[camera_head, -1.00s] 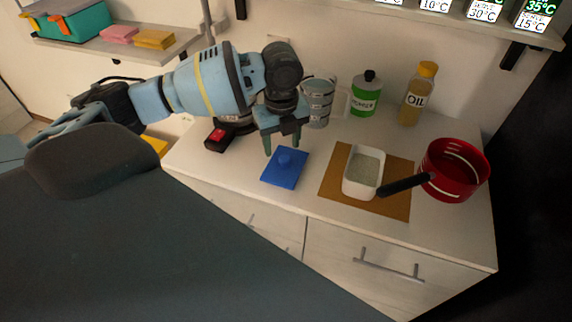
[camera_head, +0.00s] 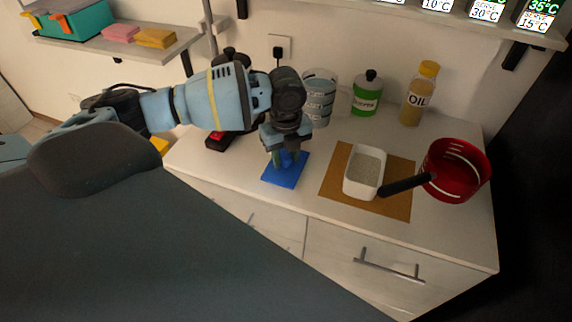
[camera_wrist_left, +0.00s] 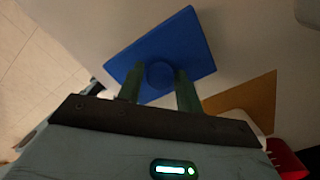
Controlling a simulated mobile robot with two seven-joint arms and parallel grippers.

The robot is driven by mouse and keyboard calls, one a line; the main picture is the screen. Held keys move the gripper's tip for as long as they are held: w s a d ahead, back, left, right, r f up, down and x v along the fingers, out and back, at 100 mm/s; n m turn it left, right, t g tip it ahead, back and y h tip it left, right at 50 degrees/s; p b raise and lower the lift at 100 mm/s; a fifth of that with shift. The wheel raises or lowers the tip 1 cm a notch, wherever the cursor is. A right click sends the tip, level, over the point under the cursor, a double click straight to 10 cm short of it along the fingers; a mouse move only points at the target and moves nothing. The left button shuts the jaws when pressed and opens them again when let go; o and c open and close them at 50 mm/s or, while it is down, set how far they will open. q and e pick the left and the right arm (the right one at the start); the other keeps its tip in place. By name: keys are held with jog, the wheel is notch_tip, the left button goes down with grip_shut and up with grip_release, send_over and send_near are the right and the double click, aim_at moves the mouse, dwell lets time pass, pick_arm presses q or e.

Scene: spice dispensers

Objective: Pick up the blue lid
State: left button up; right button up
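The blue lid (camera_head: 285,176) is a flat square plate with a round knob. It lies on the white counter, left of the brown board. My left gripper (camera_head: 287,160) is directly above it, pointing down. In the left wrist view the two green fingers (camera_wrist_left: 160,88) stand apart, one on each side of the knob (camera_wrist_left: 160,75) of the lid (camera_wrist_left: 185,45). The gaps between fingers and knob look very small, and I cannot tell whether they touch. The lid still looks flat on the counter. My right gripper is out of view.
A white container (camera_head: 364,172) with pale contents stands on the brown board (camera_head: 333,186). A red pot (camera_head: 468,182) with its black handle towards the container is at the right. A clear measuring jug (camera_head: 319,98), green bottle (camera_head: 367,93) and oil bottle (camera_head: 419,95) stand behind.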

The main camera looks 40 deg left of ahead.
aim_at(286, 156)
pick_arm(q)
jog(key=c, duration=0.6)
jog(key=shift+r, duration=0.1)
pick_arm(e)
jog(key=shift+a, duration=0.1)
pick_arm(q)
jog(key=shift+r, duration=0.5)
notch_tip(286, 156, up, 2)
jog(key=shift+w+r, duration=0.1)
jog(key=shift+r, duration=0.05)
jog(key=s+d+r+p, duration=0.1)
jog(key=s+d, duration=0.2)
jog(key=s, duration=1.3)
jog(key=shift+r, duration=0.3)
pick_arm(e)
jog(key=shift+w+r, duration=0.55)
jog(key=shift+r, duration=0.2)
